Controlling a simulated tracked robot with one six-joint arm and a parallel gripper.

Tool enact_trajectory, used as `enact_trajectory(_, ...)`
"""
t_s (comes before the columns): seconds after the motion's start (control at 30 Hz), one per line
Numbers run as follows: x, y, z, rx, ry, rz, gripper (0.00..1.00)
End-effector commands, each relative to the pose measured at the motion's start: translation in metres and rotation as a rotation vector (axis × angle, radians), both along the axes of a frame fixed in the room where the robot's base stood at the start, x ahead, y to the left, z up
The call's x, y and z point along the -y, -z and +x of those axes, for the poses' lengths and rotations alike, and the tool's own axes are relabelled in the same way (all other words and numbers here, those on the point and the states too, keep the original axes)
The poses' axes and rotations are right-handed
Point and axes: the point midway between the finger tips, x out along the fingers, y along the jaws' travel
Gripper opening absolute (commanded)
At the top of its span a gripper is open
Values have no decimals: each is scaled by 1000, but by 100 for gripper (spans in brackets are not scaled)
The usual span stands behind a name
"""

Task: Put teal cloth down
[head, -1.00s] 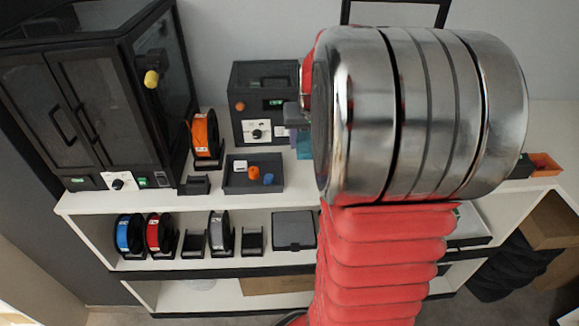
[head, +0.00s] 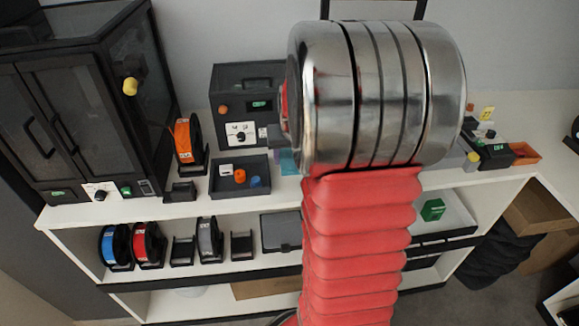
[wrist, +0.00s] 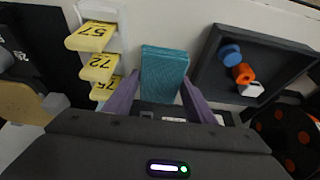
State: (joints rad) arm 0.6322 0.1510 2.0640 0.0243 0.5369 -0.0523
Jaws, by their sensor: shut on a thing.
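The teal cloth (wrist: 164,72) is a folded rectangular block in the wrist view. It sits between the two purple fingers of my gripper (wrist: 161,86), which is shut on it. Its far end sticks out beyond the fingertips, over the white surface. I cannot tell whether it touches that surface. In the head view only a small teal piece (head: 288,163) shows left of my arm, which hides the rest and most of the gripper.
A dark tray (wrist: 208,68) with a blue, an orange and a white piece lies right of the cloth. Yellow numbered tags (wrist: 98,68) stand to its left. In the head view a dark control box (head: 247,82) and orange spool (head: 188,140) stand on the white shelf (head: 95,213).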

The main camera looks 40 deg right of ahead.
Motion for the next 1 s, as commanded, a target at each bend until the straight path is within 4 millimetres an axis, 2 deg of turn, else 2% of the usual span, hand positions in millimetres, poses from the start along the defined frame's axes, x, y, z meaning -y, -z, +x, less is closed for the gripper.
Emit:
enact_trajectory(0.33,0,4,1,0,-1,0,32)
enact_trajectory(0.63,-1,36,0,-1,-2,1,32)
enact_trajectory(1.0,-1,39,1,1,-3,-1,32)
